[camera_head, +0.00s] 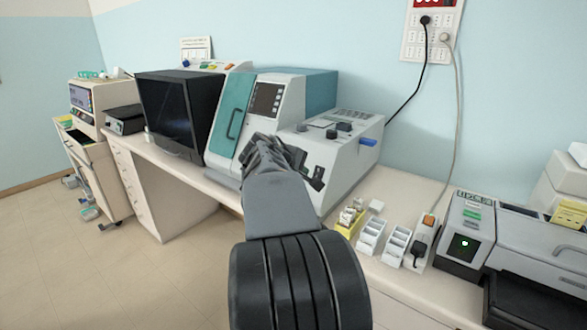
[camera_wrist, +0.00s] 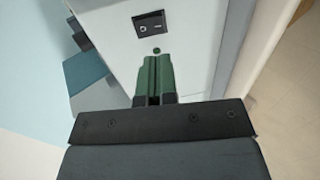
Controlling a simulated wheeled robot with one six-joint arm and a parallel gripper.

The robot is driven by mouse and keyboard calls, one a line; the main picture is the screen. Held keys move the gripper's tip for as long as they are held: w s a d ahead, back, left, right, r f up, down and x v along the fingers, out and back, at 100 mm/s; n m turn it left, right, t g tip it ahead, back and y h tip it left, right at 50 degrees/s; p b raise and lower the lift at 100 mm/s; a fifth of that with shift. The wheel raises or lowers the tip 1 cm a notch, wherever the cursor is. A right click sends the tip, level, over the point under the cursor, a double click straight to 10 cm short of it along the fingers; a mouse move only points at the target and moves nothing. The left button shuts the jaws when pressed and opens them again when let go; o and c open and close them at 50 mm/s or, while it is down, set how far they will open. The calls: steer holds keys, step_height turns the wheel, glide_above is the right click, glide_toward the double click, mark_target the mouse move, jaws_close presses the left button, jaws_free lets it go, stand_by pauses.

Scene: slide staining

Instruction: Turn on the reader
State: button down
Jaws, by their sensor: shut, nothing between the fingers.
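A white and teal machine (camera_head: 343,151), which I take to be the reader, stands on the bench against the wall. It has a teal door with a handle and a dark panel. In the wrist view, a white casing face (camera_wrist: 200,70) carries a black rocker switch (camera_wrist: 149,23) with a circle and a line mark. A small green dot (camera_wrist: 156,50) sits below the switch; I cannot tell if it is lit. My gripper (camera_wrist: 157,58) is shut and empty, its green fingers pointing at this face just below the switch. Contact cannot be told. My arm hides part of the machine in the head view.
A dark monitor (camera_head: 178,110) stands left of the machine. Small white racks (camera_head: 371,236), a power strip (camera_head: 422,240) and a grey device (camera_head: 464,235) with a lit green spot are to the right. A wall outlet panel (camera_head: 431,32) has cables hanging down.

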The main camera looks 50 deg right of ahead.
mark_target(312, 176)
steer(key=x, duration=0.7)
steer(key=shift+d+f, duration=0.15)
steer(key=shift+d, duration=0.05)
